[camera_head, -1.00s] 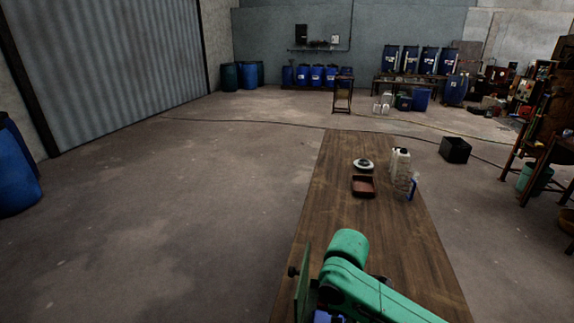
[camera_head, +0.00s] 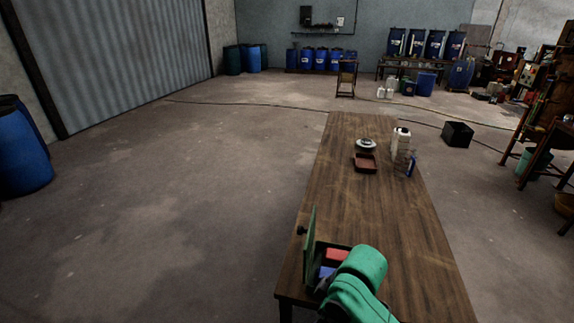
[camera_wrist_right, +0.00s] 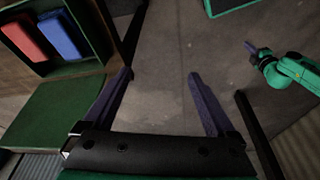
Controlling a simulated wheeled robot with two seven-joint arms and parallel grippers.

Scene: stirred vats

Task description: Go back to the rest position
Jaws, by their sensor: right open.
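My right gripper (camera_wrist_right: 160,92) is open in the right wrist view, with two purple fingers spread and nothing between them. Its green arm (camera_head: 358,275) shows at the bottom of the head view, over the near end of the table, with the gripper itself hidden there. A green arm end with purple fingertips (camera_wrist_right: 252,47), apparently my left gripper, shows at the right of the wrist view, too small to read its jaws. The left arm is not in the head view.
A box with its green door (camera_head: 309,250) open stands on the table (camera_head: 395,235). It holds a red block (camera_head: 338,256) and a blue block (camera_head: 327,272), left of my right gripper. A brown tray (camera_head: 365,164), round scale (camera_head: 366,145) and white bottle (camera_head: 402,138) stand farther back.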

